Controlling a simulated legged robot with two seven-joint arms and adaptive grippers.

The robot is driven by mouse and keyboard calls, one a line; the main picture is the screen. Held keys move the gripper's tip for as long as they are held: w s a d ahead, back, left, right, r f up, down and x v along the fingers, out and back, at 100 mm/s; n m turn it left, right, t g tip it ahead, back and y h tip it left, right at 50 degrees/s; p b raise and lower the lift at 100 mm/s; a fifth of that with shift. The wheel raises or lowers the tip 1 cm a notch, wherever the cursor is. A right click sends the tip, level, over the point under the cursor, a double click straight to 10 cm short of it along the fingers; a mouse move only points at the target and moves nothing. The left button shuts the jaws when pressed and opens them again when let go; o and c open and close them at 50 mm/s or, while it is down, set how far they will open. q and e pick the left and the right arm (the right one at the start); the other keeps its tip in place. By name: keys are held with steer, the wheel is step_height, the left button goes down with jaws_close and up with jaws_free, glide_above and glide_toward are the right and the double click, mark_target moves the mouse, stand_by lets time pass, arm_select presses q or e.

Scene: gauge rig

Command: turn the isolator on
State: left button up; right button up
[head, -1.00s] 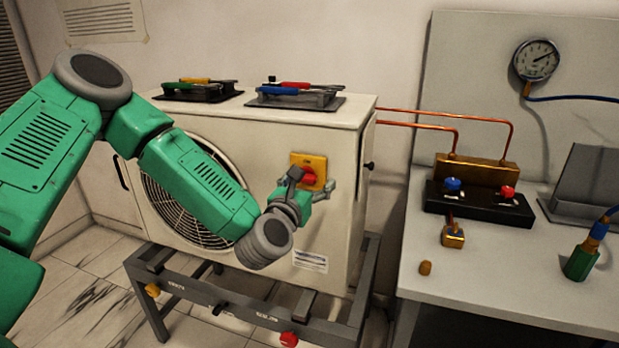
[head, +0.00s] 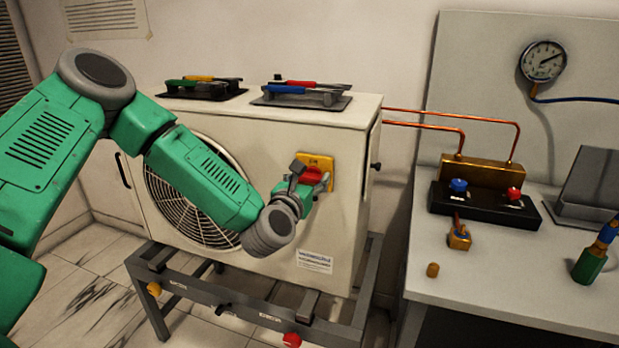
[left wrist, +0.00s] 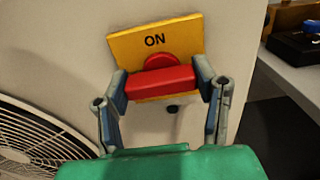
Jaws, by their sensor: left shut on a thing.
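The isolator is a yellow plate (head: 328,164) with a red handle (head: 316,176) on the cream cabinet's front, at its upper right. In the left wrist view the plate (left wrist: 155,42) reads "ON" above the handle (left wrist: 160,83), which lies nearly level, crosswise in the picture. My left gripper (head: 309,175) is at the isolator, shut on the red handle. In the left wrist view one finger is at each end of the handle. In the head view the gripper hides part of the handle. My right gripper is not in view.
The cabinet (head: 350,135) stands on a grey frame (head: 225,307) and has a round fan grille (head: 185,205). Tool racks (head: 300,97) lie on top. Copper pipes (head: 470,113) run right to a valve block (head: 480,172) on a grey bench (head: 480,285) with a gauge (head: 543,61).

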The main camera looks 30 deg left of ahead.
arm_select(q)
steer(key=shift+w+a+r, duration=0.1)
steer(key=shift+a+r, duration=0.05)
steer(key=shift+d+r, duration=0.1)
steer(key=shift+d, duration=0.1)
